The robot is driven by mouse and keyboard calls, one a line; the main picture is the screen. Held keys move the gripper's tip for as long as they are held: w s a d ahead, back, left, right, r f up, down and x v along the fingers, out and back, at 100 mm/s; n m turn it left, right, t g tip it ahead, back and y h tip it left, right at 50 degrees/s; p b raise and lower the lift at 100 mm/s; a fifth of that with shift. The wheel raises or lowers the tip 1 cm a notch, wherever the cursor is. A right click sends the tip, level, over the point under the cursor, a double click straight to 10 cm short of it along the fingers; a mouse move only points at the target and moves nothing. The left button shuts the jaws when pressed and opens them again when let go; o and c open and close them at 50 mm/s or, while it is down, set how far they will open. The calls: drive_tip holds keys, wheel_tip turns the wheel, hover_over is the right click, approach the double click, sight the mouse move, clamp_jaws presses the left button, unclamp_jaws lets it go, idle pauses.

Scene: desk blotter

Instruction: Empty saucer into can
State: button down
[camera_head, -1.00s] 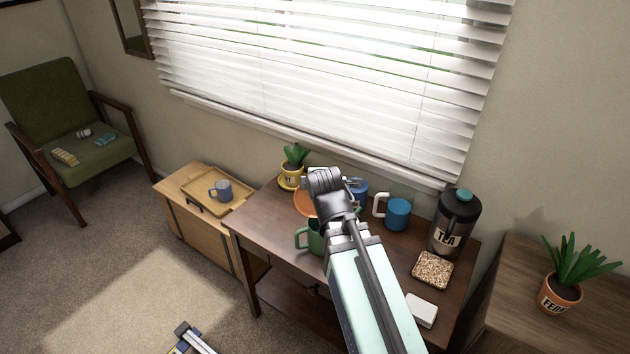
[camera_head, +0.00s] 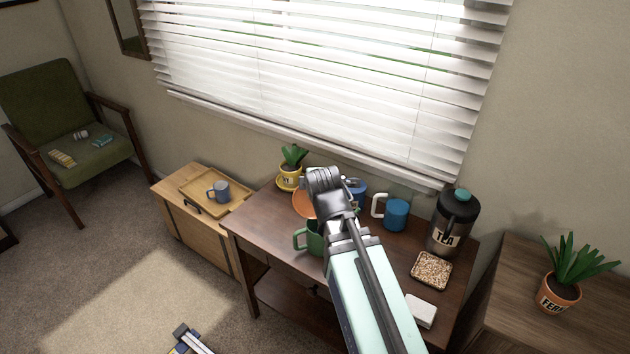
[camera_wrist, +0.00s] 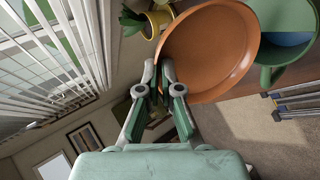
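An orange saucer (camera_head: 304,204) is partly hidden behind my arm, above the desk's back left part. In the wrist view the saucer (camera_wrist: 210,50) shows almost face-on and looks steeply tilted, its surface plain, with no contents visible. My gripper (camera_wrist: 161,76) is at its rim, with the fingers nearly together and appearing to pinch it. In the head view my gripper (camera_head: 350,185) is mostly hidden by my own wrist. A green mug (camera_head: 311,240) stands close by. A blue vessel (camera_head: 360,189) is partly hidden behind my gripper. I cannot tell which vessel is the can.
The desk (camera_head: 258,222) also holds a yellow potted plant (camera_head: 289,173), a blue mug with a white handle (camera_head: 396,215), a tall labelled canister (camera_head: 445,230), a square dish of grain (camera_head: 431,270) and a white block (camera_head: 421,310). The desk's left front is clear.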

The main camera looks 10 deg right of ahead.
drive_tip(key=w+f+g+y+p, duration=0.1)
drive_tip(key=w+f+g+p, duration=0.7)
drive_tip(key=g+p, duration=0.5)
wheel_tip(320, 180, down, 2)
drive_tip(key=d+p, duration=0.1)
drive_tip(key=p, duration=0.2)
drive_tip(key=shift+w+f+p, duration=0.2)
drive_tip(key=shift+w+p, duration=0.15)
idle(0.6)
idle(0.6)
